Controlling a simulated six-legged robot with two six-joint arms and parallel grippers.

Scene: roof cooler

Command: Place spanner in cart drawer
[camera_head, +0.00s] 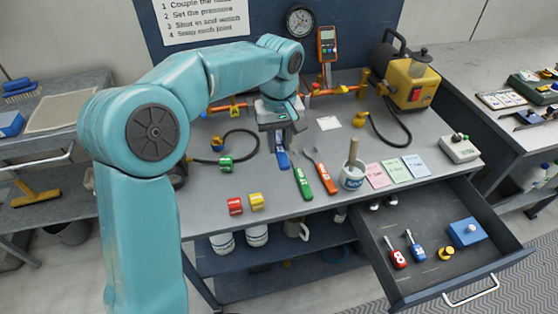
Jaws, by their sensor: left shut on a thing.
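My left gripper (277,131) reaches down over the middle of the bench and is shut on a blue-handled tool (283,159). The tool's upper end is hidden by the jaws, so I cannot tell its type. Its handle points down towards the bench front; I cannot tell whether it touches the top. A green-handled tool (302,184) and an orange-handled tool (327,180) lie beside it on the bench. The cart drawer (411,280) is pulled open at the lower right. It holds a red tool, a blue tool, a brass fitting and a blue box. My right gripper is out of view.
A white cup (351,176) with a brush, and coloured notes (397,170), stand right of the tools. Red and yellow rolls (246,204) sit at the front left. A yellow pump (407,83) and copper pipework are behind. The drawer's front left has bare floor.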

